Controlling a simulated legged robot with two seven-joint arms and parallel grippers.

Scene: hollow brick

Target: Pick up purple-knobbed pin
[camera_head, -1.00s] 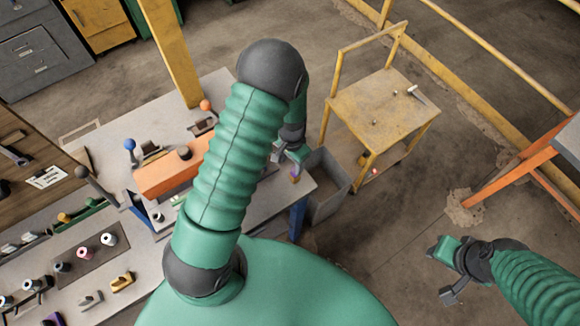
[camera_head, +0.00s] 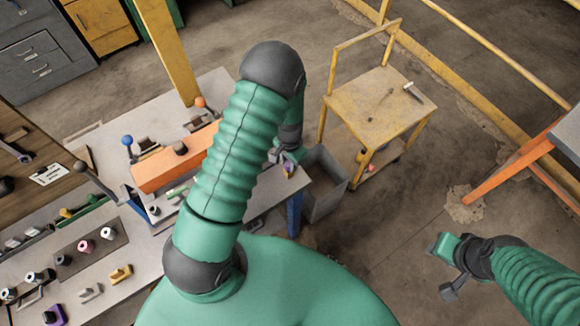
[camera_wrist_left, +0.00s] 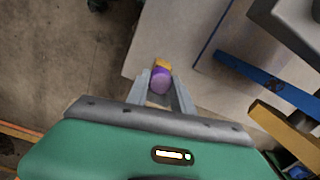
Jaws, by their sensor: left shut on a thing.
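The purple-knobbed pin (camera_wrist_left: 160,82) shows in the left wrist view between my left fingertips, its round purple knob towards the camera and a yellow-orange part beyond it. My left gripper (camera_wrist_left: 160,88) is shut on it, near the edge of the grey table (camera_wrist_left: 185,35). I cannot tell whether the pin touches the table. My right gripper (camera_head: 447,266) is open and empty over the floor at the right.
A grey bin (camera_head: 325,185) stands just right of the table corner, with a yellow trolley (camera_head: 378,105) behind it. An orange block (camera_head: 165,168) and several knobbed parts lie on the table at left. A blue lever (camera_wrist_left: 250,73) crosses the wrist view's right.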

